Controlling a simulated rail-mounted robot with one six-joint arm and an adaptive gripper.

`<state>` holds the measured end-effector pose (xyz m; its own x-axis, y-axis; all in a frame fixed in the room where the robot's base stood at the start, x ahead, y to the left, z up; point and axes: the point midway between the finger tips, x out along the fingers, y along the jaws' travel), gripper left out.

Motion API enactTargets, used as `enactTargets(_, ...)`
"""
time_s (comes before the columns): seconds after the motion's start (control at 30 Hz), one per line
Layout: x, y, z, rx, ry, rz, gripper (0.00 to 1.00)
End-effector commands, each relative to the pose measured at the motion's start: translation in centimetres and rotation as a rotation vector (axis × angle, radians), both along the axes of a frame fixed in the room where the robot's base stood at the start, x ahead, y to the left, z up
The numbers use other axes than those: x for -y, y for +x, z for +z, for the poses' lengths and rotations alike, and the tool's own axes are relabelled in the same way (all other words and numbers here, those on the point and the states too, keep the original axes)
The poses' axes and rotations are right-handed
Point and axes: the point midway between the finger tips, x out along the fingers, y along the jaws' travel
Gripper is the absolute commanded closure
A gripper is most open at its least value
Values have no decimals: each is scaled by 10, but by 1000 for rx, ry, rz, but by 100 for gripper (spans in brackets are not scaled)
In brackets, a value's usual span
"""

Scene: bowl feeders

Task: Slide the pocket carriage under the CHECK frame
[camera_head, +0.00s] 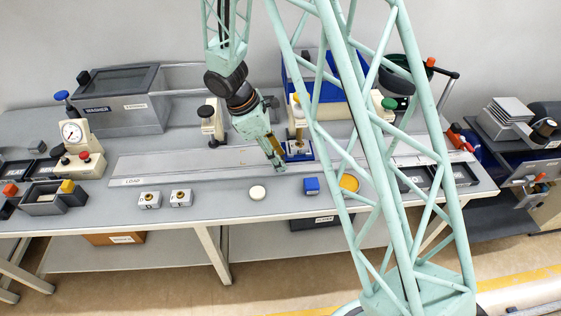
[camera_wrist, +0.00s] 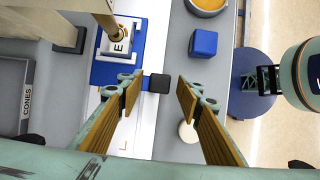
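The pocket carriage (camera_head: 300,156) is a blue block on the pale rail, right of my gripper (camera_head: 279,163). In the wrist view the blue carriage (camera_wrist: 140,48) carries a part marked E (camera_wrist: 118,42), and a dark handle block (camera_wrist: 159,83) juts from its side. My gripper (camera_wrist: 158,92) is open, its wooden-faced fingers on either side of the handle with gaps showing. Which is the CHECK frame cannot be read.
A blue cube (camera_head: 311,186), a white disc (camera_head: 257,192) and a yellow-orange round dish (camera_head: 349,182) lie in front of the rail. Two small labelled blocks (camera_head: 165,199) stand front left. The rail (camera_head: 195,172) is clear towards the LOAD label (camera_head: 132,182).

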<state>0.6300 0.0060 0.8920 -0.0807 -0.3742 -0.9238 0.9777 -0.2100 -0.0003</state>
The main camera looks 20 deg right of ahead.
Motion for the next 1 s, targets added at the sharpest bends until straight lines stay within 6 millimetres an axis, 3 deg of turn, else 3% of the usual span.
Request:
enactTargets(0.2, 6, -1, -14, 0, -1, 0, 67)
enactTargets(0.6, 7, -1, -16, 0, 0, -1, 67)
enactTargets(1.0, 7, -1, -16, 0, 0, 0, 100)
